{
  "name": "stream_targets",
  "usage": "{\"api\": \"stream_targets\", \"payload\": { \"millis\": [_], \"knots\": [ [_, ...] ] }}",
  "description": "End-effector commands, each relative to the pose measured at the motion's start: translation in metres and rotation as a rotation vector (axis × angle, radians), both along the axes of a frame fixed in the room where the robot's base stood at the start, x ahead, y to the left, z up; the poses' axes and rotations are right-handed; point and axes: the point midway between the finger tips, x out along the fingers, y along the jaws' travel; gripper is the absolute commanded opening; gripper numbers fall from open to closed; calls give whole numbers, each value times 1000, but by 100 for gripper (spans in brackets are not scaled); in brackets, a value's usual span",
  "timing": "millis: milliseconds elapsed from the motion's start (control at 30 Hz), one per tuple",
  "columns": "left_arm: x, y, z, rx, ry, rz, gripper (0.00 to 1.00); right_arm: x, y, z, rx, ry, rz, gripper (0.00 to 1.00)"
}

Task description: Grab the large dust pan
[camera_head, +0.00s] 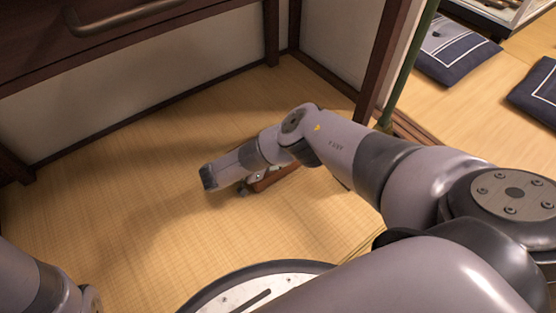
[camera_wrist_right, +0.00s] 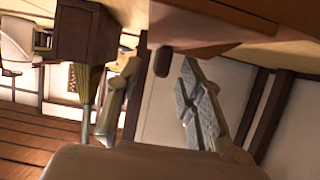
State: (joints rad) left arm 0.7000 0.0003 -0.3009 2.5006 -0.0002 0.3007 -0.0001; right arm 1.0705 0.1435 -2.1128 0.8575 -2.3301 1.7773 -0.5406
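A reddish-brown flat object, likely the dust pan, shows partly from under my right forearm in the head view (camera_head: 275,178). It sits low, close to the tatami floor; most of it is hidden by my arm. In the right wrist view a reddish-brown body (camera_wrist_right: 205,25) fills the top, with a dark rounded end (camera_wrist_right: 163,61) below it, perhaps its handle. My right gripper (camera_wrist_right: 158,105) has its two fingers apart, with the dark end seen between their tips. I cannot tell whether they touch. My left gripper is out of view.
A dark wooden cabinet with a handle (camera_head: 120,17) overhangs the back left. A green pole (camera_head: 411,62) stands by the wooden post. Dark blue cushions (camera_head: 455,52) lie at the upper right. The tatami floor (camera_head: 120,190) is clear to the left.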

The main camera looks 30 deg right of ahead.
Motion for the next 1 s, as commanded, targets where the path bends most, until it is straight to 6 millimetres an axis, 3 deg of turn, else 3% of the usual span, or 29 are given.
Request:
{"api": "stream_targets", "payload": {
  "millis": [333, 833, 1000],
  "knots": [
    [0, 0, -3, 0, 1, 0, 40, 1, -8, -2, 1, 0, 1, 34],
    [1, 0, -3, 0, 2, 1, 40, 0, -7, -2, 1, 0, 1, 1],
    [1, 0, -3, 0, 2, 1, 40, 0, -7, -2, 1, 0, 1, 0]
  ]
}}
